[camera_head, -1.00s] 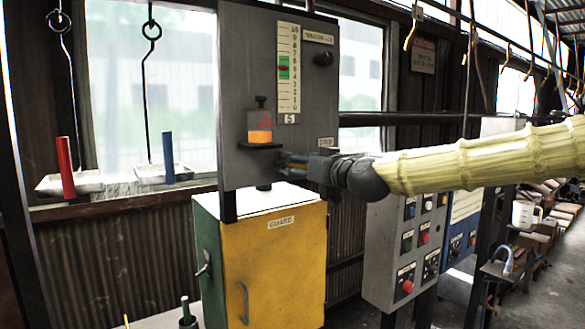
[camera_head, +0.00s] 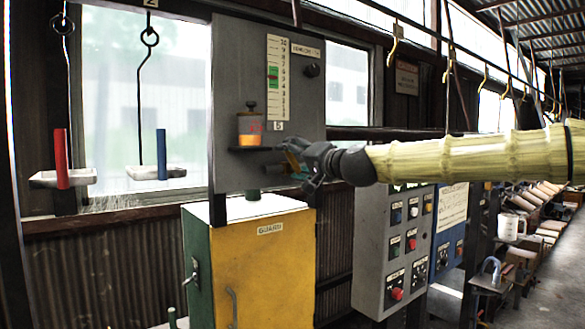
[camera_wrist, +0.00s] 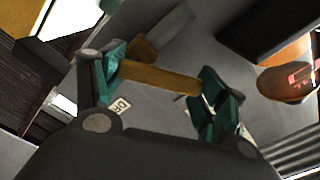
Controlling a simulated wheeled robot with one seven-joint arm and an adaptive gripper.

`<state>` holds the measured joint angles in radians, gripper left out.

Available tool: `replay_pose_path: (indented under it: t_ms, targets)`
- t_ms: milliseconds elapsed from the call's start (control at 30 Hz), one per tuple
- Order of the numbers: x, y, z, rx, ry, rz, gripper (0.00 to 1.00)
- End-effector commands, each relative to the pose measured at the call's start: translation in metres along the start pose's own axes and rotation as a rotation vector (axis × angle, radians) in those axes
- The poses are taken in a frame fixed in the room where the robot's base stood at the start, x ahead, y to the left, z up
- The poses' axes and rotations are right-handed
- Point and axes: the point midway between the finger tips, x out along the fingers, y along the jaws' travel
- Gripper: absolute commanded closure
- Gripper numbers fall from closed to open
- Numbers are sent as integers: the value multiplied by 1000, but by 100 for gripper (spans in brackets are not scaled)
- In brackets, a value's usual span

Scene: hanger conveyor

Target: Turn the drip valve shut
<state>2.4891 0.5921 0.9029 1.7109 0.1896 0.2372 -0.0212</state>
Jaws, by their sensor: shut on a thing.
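The drip valve's brass lever (camera_wrist: 160,78) lies crosswise between my two teal finger pads in the wrist view, with a brass body (camera_wrist: 160,40) behind it against the grey panel. My gripper (camera_wrist: 160,83) is shut on the lever, one pad at each end. In the head view my gripper (camera_head: 292,158) is at the lower right of the grey panel (camera_head: 235,80) and hides the valve. A clear cup (camera_head: 250,125) with orange liquid sits just left of it; an orange part of it also shows at the right in the wrist view (camera_wrist: 290,82).
A yellow guard cabinet (camera_head: 265,270) stands below the panel. A grey button box (camera_head: 395,250) is at the lower right, under my arm. Two hanging trays with a red rod (camera_head: 61,160) and a blue rod (camera_head: 161,155) are at the left. Yellow hooks (camera_head: 393,50) hang from the overhead rail.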

Motion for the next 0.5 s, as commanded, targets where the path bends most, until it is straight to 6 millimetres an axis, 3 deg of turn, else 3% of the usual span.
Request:
replay_pose_path:
  t_ms: [500]
  targets:
    - [-1, 6, -14, 423, 5, -1, 71]
